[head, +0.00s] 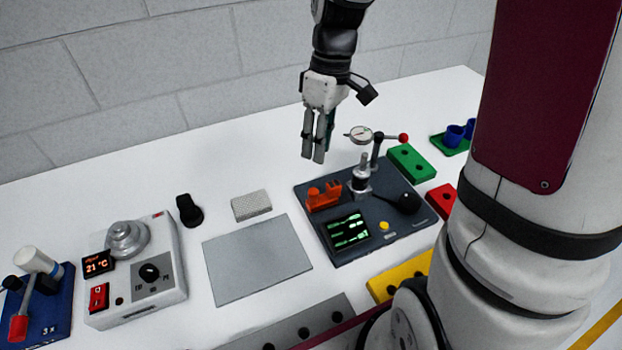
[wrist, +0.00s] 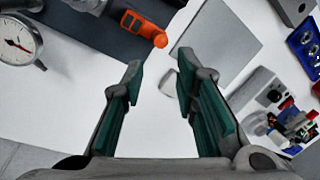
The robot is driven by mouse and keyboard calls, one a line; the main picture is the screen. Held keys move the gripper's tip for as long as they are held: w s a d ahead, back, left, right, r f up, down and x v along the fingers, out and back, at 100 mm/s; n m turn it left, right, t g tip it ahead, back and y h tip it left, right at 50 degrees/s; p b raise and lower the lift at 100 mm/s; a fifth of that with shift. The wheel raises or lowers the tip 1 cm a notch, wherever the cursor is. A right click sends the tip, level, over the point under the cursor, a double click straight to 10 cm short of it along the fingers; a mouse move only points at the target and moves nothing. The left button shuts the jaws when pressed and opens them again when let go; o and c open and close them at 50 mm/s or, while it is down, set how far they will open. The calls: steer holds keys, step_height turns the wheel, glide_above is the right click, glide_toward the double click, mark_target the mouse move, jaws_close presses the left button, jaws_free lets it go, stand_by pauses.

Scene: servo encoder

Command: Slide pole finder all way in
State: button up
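My gripper (head: 314,158) hangs in the air above the back of the table, behind and above the dark test station (head: 390,240). In the wrist view, its two green-padded fingers (wrist: 159,72) are apart with nothing between them. An orange part (head: 324,196), probably the pole finder, sits at the back left of the station. It also shows in the wrist view (wrist: 140,24), beyond the left fingertip and apart from it. I cannot tell how far in it is. Beside it stands a silver cylindrical motor (head: 361,176).
A dial gauge (head: 360,133) and a red-knobbed lever (head: 403,137) rise at the station's back. A grey mat (head: 256,259) and a pale block (head: 251,205) lie left of it. Green (head: 412,164), red (head: 441,199) and yellow (head: 401,275) blocks stand around its right and front.

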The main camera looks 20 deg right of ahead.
mark_target(313, 189)
steer(key=f, duration=0.3)
steer(key=a+f, duration=0.1)
steer(key=f, duration=0.3)
steer(key=s+f, duration=0.1)
steer(key=f, duration=0.2)
steer(key=shift+s+a+f, duration=0.1)
steer(key=shift+a+f, duration=0.1)
steer(key=shift+a, duration=0.2)
steer(key=shift+c, duration=0.4)
jaws_close()
